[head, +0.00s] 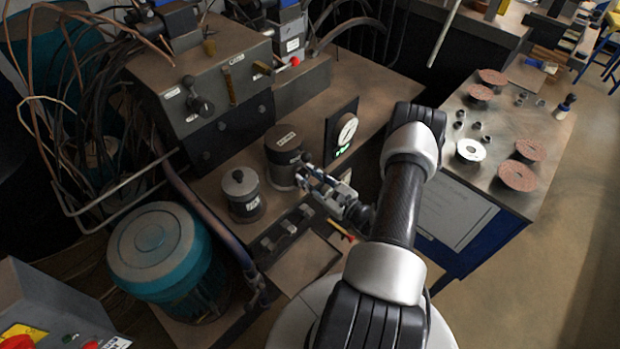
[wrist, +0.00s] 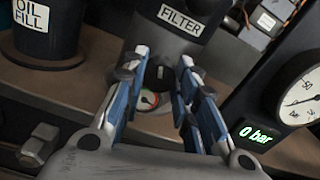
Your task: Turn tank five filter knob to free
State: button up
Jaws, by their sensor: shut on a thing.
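The filter housing (head: 283,153) is a dark grey cylinder with a white FILTER label, and it also shows in the wrist view (wrist: 168,22). A small knob (wrist: 152,82) is low on its front, with a round dial showing red and white below it. My gripper (wrist: 162,66) reaches in from the front, one blue-sided finger on each side of the knob, and is shut on it. In the head view my gripper (head: 303,175) is at the housing's front right and hides the knob. The knob's setting cannot be read.
An OIL FILL canister (head: 244,197) stands left of the filter. A gauge panel (head: 341,135) reading 0 bar stands close on the right. Small metal blocks (head: 287,226) lie in front. A table with flap discs (head: 517,175) is farther right.

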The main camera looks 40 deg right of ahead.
jog(key=o, duration=1.1)
jog(key=shift+c, duration=0.2)
jog(key=s+d, duration=0.1)
jog(key=s, duration=1.1)
